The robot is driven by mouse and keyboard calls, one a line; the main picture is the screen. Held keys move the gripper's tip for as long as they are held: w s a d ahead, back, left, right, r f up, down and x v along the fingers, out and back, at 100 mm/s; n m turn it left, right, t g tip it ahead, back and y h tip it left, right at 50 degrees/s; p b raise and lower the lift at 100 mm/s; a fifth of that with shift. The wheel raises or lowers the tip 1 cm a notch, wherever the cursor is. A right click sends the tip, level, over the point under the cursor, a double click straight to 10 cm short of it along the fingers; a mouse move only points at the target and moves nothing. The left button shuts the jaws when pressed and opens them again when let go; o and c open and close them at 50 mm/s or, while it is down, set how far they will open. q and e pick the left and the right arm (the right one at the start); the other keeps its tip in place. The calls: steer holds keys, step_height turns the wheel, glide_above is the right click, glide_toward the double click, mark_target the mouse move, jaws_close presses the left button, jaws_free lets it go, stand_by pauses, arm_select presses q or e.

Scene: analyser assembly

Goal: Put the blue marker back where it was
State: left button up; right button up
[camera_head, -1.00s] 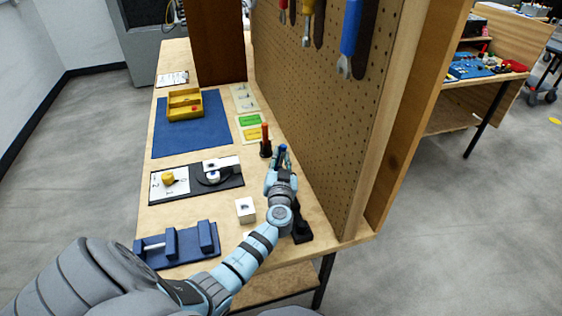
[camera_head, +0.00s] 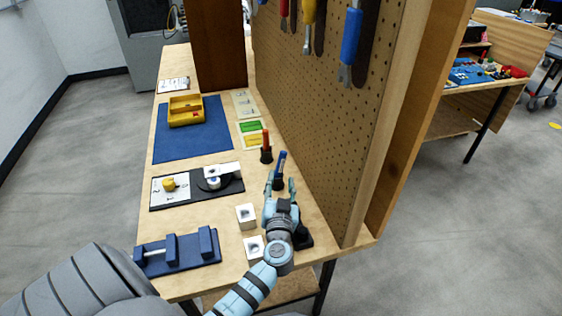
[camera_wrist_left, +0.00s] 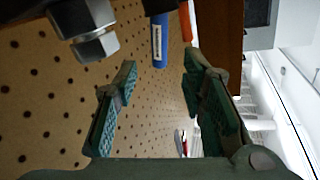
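The blue marker (camera_head: 282,160) stands in a small black holder (camera_head: 278,183) near the foot of the pegboard, leaning slightly. In the left wrist view the blue marker (camera_wrist_left: 159,42) shows beyond the fingers, apart from them. My left gripper (camera_head: 280,190) is just on the near side of the marker. Its green-padded fingers are spread with nothing between them in the left wrist view (camera_wrist_left: 160,95). A red marker (camera_head: 266,139) stands in another black holder just behind the blue one. My right gripper is not in view.
The pegboard (camera_head: 320,120) with hanging tools rises close to the right of my left gripper. White blocks (camera_head: 246,216), a blue fixture (camera_head: 180,252) and a black plate (camera_head: 228,184) lie to the left. A yellow tray (camera_head: 186,111) sits on a blue mat (camera_head: 212,140).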

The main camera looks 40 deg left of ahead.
arm_select(q)
step_height(320, 180, up, 8)
steer(key=p, duration=0.2)
steer(key=shift+w, duration=0.2)
steer(key=shift+a+f, duration=0.1)
steer(key=shift+f, duration=0.05)
